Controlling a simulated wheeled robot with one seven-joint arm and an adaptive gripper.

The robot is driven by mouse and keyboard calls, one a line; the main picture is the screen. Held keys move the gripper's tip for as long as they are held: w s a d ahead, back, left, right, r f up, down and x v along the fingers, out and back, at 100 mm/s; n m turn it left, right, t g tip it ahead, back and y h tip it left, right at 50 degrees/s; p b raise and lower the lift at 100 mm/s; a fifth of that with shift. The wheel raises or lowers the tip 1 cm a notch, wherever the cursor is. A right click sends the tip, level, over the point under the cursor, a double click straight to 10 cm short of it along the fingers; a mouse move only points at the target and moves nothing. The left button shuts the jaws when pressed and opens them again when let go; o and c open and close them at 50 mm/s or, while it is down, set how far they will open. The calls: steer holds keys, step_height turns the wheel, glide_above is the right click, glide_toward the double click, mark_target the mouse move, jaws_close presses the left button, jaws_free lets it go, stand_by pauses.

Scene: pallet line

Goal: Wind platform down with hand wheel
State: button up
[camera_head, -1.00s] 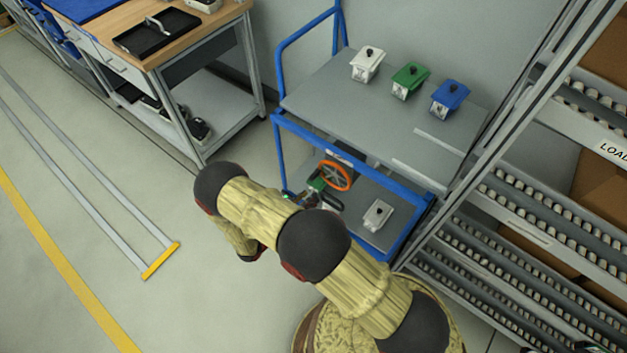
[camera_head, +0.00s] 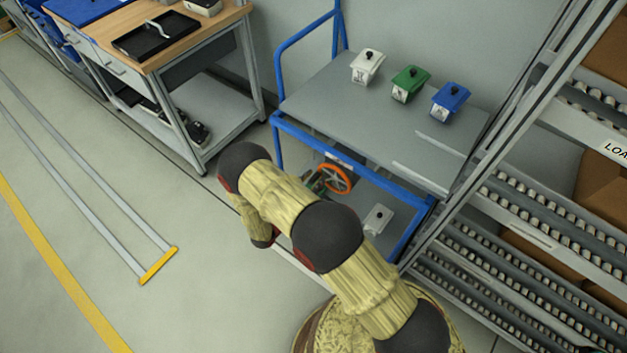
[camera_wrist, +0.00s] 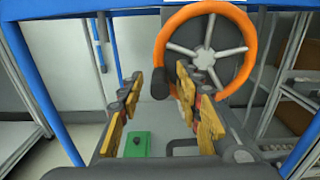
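The orange hand wheel (camera_head: 335,179) with grey spokes is on the blue-framed cart, below its raised grey platform (camera_head: 330,98). In the wrist view the wheel (camera_wrist: 165,37) fills the upper middle, its face toward me. The left finger is clear of the rim. In the head view my arm mostly hides the gripper.
A white box (camera_head: 367,66), a green box (camera_head: 409,84) and a blue box (camera_head: 450,101) stand on the platform. Below are a light box (camera_head: 377,218) and a green box (camera_wrist: 137,145). A roller rack (camera_head: 530,235) stands close right, a workbench (camera_head: 150,45) left.

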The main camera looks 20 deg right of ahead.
steer(key=shift+w+d, duration=0.15)
steer(key=shift+d, duration=0.05)
steer(key=shift+c, duration=0.6)
steer(key=c, duration=0.7)
jaws_close()
